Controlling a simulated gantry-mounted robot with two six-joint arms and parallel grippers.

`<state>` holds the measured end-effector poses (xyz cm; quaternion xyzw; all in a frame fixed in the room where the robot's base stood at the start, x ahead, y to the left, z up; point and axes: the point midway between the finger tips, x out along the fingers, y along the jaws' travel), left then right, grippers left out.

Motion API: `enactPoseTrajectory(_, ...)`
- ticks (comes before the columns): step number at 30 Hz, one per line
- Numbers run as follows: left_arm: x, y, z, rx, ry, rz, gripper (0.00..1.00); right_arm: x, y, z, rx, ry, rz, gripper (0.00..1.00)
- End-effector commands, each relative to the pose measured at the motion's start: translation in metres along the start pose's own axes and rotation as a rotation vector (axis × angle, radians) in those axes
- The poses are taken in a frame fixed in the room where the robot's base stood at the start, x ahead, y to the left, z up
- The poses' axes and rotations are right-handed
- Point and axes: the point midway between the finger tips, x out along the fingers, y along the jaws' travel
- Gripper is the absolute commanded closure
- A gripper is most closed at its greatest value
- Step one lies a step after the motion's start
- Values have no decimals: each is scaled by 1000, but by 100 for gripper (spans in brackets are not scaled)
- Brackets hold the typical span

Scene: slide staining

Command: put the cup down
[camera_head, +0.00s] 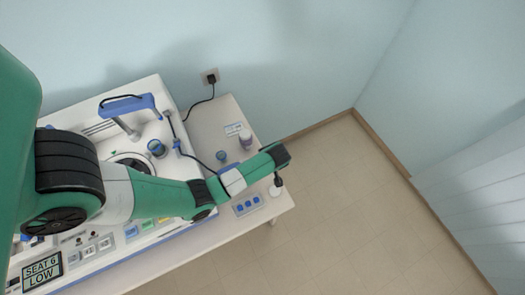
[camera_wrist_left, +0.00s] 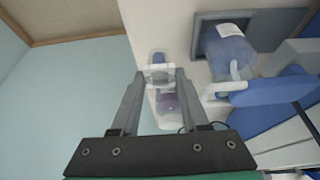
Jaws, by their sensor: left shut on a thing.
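My left gripper (camera_wrist_left: 158,74) is shut on a small clear, whitish cup (camera_wrist_left: 158,72), seen between its fingertips in the wrist view. In the head view the dark left gripper (camera_head: 278,180) is over the right end of the white table (camera_head: 283,205), and a small white round shape (camera_head: 274,191) shows just beside it. I cannot tell whether the cup touches the table. A purple-tinted container (camera_wrist_left: 168,103) shows between the fingers, beyond the grip. My right gripper is not in view.
A purple-and-white jar (camera_head: 245,139) and a small blue-topped container (camera_head: 221,155) stand on the table behind my arm. A blue holder (camera_head: 248,204) lies near the front edge. The white staining station with a blue-topped arm (camera_head: 128,105) fills the left. A cable runs to the wall socket.

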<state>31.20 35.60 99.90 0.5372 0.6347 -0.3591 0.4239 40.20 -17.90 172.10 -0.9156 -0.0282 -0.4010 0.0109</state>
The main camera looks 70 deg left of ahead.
Motion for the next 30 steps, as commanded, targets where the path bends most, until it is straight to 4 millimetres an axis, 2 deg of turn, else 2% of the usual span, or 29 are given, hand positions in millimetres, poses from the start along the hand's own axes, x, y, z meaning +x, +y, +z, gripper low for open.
enactPoseTrajectory(8, 33, 0, 14, 1, 0, -2, 100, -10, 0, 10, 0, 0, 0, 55)
enactPoseTrajectory(19, 36, 0, 15, 0, 0, -1, 100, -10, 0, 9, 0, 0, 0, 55)
enactPoseTrajectory(20, 36, 0, 15, -1, 0, -1, 52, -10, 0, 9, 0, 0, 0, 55)
enactPoseTrajectory(21, 36, 0, 15, -1, 0, 0, 44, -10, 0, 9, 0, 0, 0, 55)
enactPoseTrajectory(24, 36, 0, 15, -1, 0, 0, 26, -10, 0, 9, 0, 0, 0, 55)
enactPoseTrajectory(30, 36, 0, 15, 0, 0, 0, 25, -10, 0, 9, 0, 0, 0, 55)
